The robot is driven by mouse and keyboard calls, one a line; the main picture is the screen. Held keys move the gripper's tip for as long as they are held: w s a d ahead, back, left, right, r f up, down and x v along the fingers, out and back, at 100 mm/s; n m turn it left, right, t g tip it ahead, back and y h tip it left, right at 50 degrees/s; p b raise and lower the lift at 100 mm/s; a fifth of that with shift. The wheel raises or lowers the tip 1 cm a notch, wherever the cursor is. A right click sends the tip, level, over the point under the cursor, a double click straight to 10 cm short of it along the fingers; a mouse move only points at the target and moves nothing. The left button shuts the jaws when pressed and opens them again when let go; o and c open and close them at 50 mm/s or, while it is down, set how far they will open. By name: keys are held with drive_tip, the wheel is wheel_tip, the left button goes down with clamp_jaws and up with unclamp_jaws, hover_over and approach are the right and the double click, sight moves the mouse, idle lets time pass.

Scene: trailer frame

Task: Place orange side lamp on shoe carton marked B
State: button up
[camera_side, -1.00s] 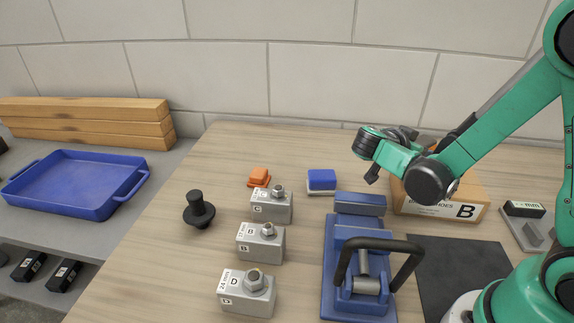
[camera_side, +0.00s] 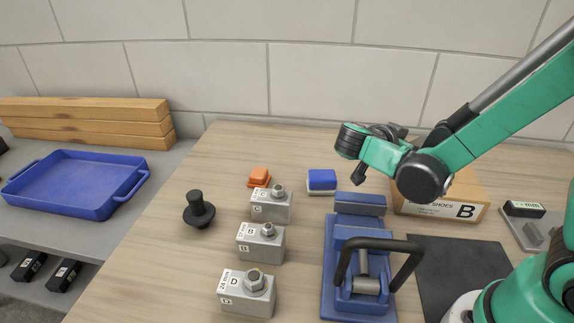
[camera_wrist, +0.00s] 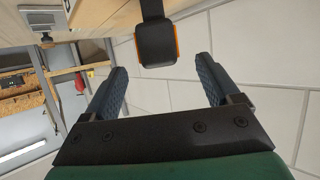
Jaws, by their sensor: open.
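The orange side lamp (camera_wrist: 157,45) shows in the wrist view as a dark square head with an orange rim on a black stem. This view appears upside down. The lamp lies ahead of and between my open fingers, apart from both. In the side view my arm hides it, and I cannot tell what its foot rests on. My gripper (camera_wrist: 162,66) is open and empty. My arm covers part of the carton.
A blue clamp fixture (camera_side: 360,265) stands in front of the carton. Several grey lettered blocks (camera_side: 262,242), a black knob (camera_side: 199,210), an orange block (camera_side: 259,177) and a blue-white block (camera_side: 321,181) stand left of it. A blue tray (camera_side: 75,185) is far left. The wall (camera_side: 310,80) is behind.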

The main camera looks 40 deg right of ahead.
drive_tip(key=a+r+n, duration=0.1)
drive_tip(key=a, duration=0.1)
drive_tip(key=a+y, duration=0.1)
drive_tip(key=a, duration=0.1)
drive_tip(key=a+r+n, duration=0.1)
drive_tip(key=a, duration=0.1)
drive_tip(key=shift+a+r+n+t, duration=0.3)
drive_tip(key=shift+r, duration=0.05)
drive_tip(key=n+y, duration=0.1)
drive_tip(key=n, duration=0.1)
drive_tip(key=f+n+t+y, duration=0.1)
drive_tip(key=n+y, duration=0.2)
drive_tip(key=n, duration=0.1)
drive_tip(key=shift+s+f+t+y, duration=0.3)
drive_tip(key=shift+s+y, duration=0.05)
drive_tip(key=shift+y, duration=0.05)
drive_tip(key=a+n+t+y, duration=0.1)
drive_tip(key=n+y, duration=0.1)
drive_tip(key=n, duration=0.1)
drive_tip(key=a+n+t+y, duration=0.2)
drive_tip(key=n+y, duration=0.1)
drive_tip(key=a+n+t+y, duration=0.1)
drive_tip(key=n+t+y, duration=0.1)
drive_tip(key=n, duration=0.1)
drive_tip(key=shift+s+a+r, duration=0.15)
drive_tip(key=shift+a+r, duration=0.15)
drive_tip(key=shift+a, duration=0.1)
